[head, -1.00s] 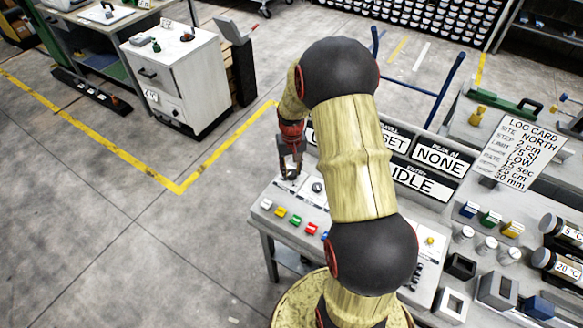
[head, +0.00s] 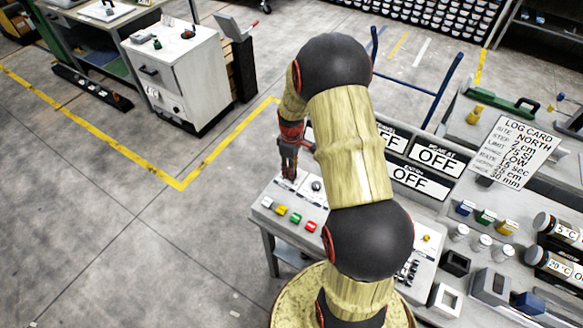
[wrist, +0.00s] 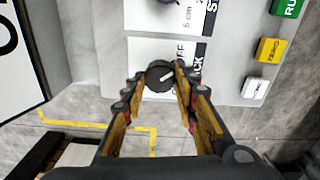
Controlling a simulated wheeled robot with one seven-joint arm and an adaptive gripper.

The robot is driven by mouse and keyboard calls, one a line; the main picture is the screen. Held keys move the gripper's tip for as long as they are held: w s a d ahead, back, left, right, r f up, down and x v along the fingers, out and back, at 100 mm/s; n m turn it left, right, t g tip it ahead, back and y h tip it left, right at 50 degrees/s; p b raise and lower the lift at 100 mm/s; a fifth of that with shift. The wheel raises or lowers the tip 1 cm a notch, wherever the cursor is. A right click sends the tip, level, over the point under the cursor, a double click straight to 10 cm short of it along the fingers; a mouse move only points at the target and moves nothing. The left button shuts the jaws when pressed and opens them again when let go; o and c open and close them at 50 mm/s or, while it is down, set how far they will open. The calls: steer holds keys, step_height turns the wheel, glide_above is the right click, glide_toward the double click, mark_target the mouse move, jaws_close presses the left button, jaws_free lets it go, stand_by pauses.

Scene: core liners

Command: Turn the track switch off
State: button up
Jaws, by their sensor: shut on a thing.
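The track switch (wrist: 160,73) is a round black knob with a white pointer line, on a white plate whose partly covered lettering shows "OFF" and "CK". In the wrist view my gripper (wrist: 159,78) has its fingertips on either side of the knob and is shut on it. In the head view my gripper (head: 289,174) points down at the far left corner of the control panel (head: 262,215) and hides the knob. The pointer lies at a slant towards the upper right in the wrist view, on the side of the "OFF" mark.
A second black knob (head: 317,186) is close to my gripper. White, yellow, green and red buttons (head: 296,218) line the panel's front edge. Display signs reading "OFF" (head: 419,183) stand behind my arm. A log card (head: 517,152) stands at right.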

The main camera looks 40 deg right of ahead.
steer(key=shift+n, duration=0.7)
steer(key=o, duration=1.1)
steer(key=shift+o, duration=0.2)
step_height(320, 180, up, 12)
stand_by(0.5)
